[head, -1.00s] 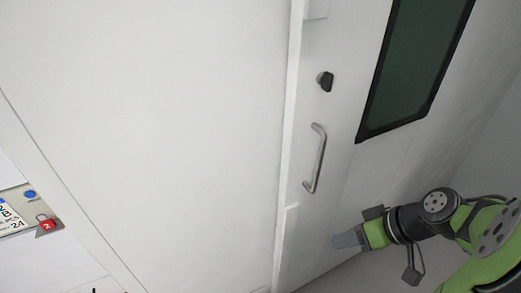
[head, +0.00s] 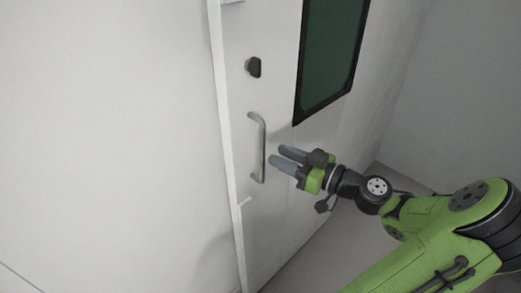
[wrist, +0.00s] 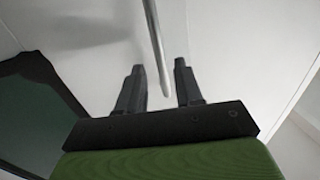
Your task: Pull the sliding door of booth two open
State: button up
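The white sliding door (head: 285,195) fills the middle of the head view, with a dark window (head: 333,55) at its upper right. A grey metal bar handle (head: 262,148) stands upright on the door near its left edge. My gripper (head: 278,156) is just right of the handle, its two grey fingers apart and pointing at it. In the wrist view the fingers are open (wrist: 159,68) and the handle bar (wrist: 158,45) runs down between them in the picture. Whether the bar is within the fingers' reach in depth is unclear. Neither finger visibly touches it.
A black knob (head: 253,67) sits on the door above the handle. A white frame edge (head: 222,130) runs along the door's left side, with a broad white wall panel (head: 105,140) beyond it. Grey floor shows at the lower right.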

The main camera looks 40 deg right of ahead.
aim_at(263, 148)
jog(key=x, duration=0.6)
jog(key=shift+w, duration=0.1)
grip_shut()
